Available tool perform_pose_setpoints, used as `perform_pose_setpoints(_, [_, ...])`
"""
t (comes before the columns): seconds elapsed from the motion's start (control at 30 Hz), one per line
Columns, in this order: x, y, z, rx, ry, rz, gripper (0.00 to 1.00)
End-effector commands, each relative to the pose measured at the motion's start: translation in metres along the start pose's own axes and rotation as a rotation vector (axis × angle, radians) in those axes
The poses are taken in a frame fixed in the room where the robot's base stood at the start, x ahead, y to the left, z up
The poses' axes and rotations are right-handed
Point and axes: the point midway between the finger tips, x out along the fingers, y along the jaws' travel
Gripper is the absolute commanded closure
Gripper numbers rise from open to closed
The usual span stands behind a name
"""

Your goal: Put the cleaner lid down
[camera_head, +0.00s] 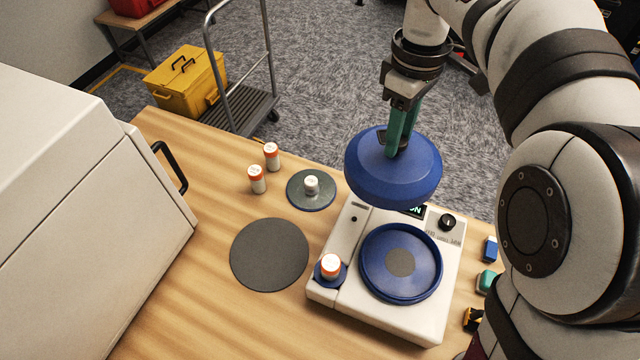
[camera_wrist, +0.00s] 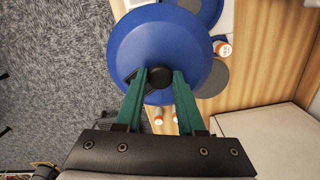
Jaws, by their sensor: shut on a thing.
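The blue cleaner lid (camera_head: 393,178) is a round dome with a dark knob on top. My gripper (camera_head: 400,150) is shut on its knob and holds it in the air above the back of the white cleaner (camera_head: 390,322). In the wrist view the lid (camera_wrist: 160,45) fills the top middle, with my green fingers (camera_wrist: 160,78) around the black knob (camera_wrist: 160,76). The cleaner's round blue bowl (camera_head: 440,275) is uncovered, with a grey disc (camera_head: 400,262) at its centre. The lid hides part of the cleaner's display.
A flat dark grey round mat (camera_head: 269,254) lies empty left of the cleaner. A white-capped item (camera_head: 311,184) stands on a smaller disc (camera_head: 298,199). Another bottle (camera_head: 331,266) sits in the cleaner's side holder. A large white machine (camera_head: 80,220) stands left.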

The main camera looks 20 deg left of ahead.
Motion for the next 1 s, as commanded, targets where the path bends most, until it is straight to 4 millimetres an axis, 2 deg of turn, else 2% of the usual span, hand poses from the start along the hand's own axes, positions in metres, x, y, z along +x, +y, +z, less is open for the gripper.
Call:
perform_pose_setpoints(0.03, [0.011, -0.015, -0.018, -0.100, -0.002, -0.003, 1.00])
perform_pose_setpoints(0.17, [0.045, -0.063, -0.070, -0.419, 0.000, 0.001, 1.00])
perform_pose_setpoints(0.2, [0.056, -0.082, -0.084, -0.523, 0.002, 0.002, 1.00])
perform_pose_setpoints(0.3, [0.082, -0.127, -0.113, -0.757, 0.010, 0.005, 1.00])
perform_pose_setpoints(0.4, [0.100, -0.164, -0.129, -0.930, 0.017, 0.008, 1.00])
perform_pose_setpoints(0.5, [0.111, -0.187, -0.137, -1.035, 0.022, 0.009, 1.00])
perform_pose_setpoints(0.57, [0.117, -0.194, -0.139, -1.068, 0.024, 0.010, 1.00])
perform_pose_setpoints(0.63, [0.132, -0.198, -0.140, -1.087, 0.023, 0.008, 1.00])
perform_pose_setpoints(0.73, [0.158, -0.199, -0.140, -1.088, 0.022, 0.008, 1.00])
perform_pose_setpoints(1.0, [0.210, -0.198, -0.142, -1.083, 0.024, 0.009, 1.00])
